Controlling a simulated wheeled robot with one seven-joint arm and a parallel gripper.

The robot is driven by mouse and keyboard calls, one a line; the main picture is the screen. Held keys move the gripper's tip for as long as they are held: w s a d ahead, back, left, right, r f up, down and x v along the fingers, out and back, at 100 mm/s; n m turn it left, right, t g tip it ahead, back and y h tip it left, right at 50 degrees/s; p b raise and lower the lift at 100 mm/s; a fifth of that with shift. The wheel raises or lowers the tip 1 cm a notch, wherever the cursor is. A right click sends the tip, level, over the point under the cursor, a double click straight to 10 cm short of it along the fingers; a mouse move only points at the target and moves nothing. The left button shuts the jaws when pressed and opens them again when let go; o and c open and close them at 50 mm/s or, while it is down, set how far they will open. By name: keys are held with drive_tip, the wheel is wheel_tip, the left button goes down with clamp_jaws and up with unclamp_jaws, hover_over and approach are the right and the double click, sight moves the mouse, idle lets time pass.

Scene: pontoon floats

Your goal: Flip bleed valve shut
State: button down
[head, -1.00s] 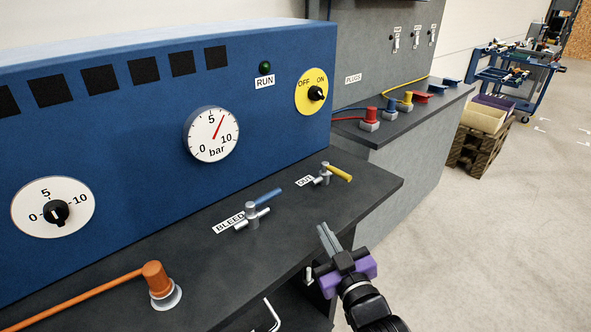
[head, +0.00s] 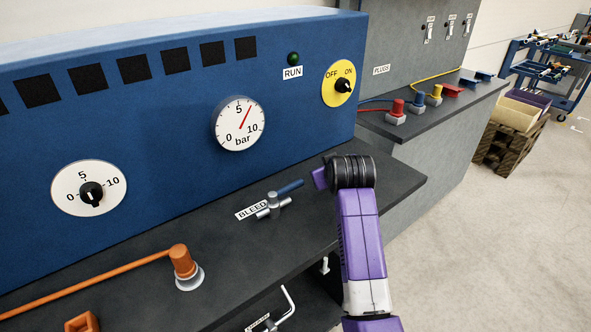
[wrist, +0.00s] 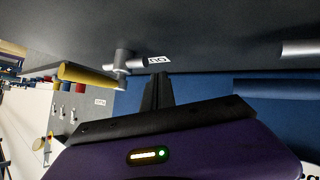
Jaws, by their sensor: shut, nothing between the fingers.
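The bleed valve (head: 272,205) stands on the dark bench ledge beside its BLEED label (head: 252,210). Its blue handle (head: 289,187) points up-right, roughly in line with the valve's short metal pipe. In the head view my wrist is right of that handle, apart from it, and hides my fingers. In the wrist view my gripper (wrist: 160,80) is shut and empty. A metal stub (wrist: 298,47) and a blue bar (wrist: 278,89), seemingly parts of the bleed valve, show at the right edge there, apart from the fingers.
The yellow-handled valve (wrist: 85,76) is close to my fingers on the left in the wrist view; my arm hides it in the head view. The blue panel (head: 170,130) rises behind the ledge. An orange lever (head: 182,262) stands front left.

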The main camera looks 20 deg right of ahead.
drive_tip(key=w+a+r+n+g+y, duration=0.1)
drive_tip(key=w+a+r+g+y, duration=0.1)
drive_tip(key=a+r+g, duration=0.3)
wheel_tip(320, 180, up, 8)
drive_tip(key=n+g+y+p, duration=0.2)
hover_over(287, 189)
drive_tip(key=w+d, duration=0.3)
drive_tip(key=w, duration=0.1)
drive_tip(key=shift+s+f, duration=0.1)
drive_tip(key=shift+s, duration=0.1)
drive_tip(key=shift+f, duration=0.1)
drive_tip(key=p+x, duration=0.1)
drive_tip(key=x, duration=0.8)
drive_tip(key=shift+w+f, duration=0.15)
drive_tip(key=shift+w, duration=0.05)
drive_tip(key=shift+f, duration=0.25)
drive_tip(key=shift+s+d+f+p, duration=0.1)
drive_tip(key=shift+s+d+p, duration=0.15)
drive_tip(key=shift+s, duration=0.35)
drive_tip(key=shift+s+d+f+p, duration=0.1)
drive_tip(key=shift+s+p, duration=0.2)
drive_tip(key=shift+s, duration=0.3)
drive_tip(key=shift+s+d+f+p, duration=0.15)
drive_tip(key=shift+s+d+p, duration=0.1)
drive_tip(key=shift+s, duration=0.35)
drive_tip(key=shift+s+m, duration=0.1)
drive_tip(key=shift+m, duration=0.3)
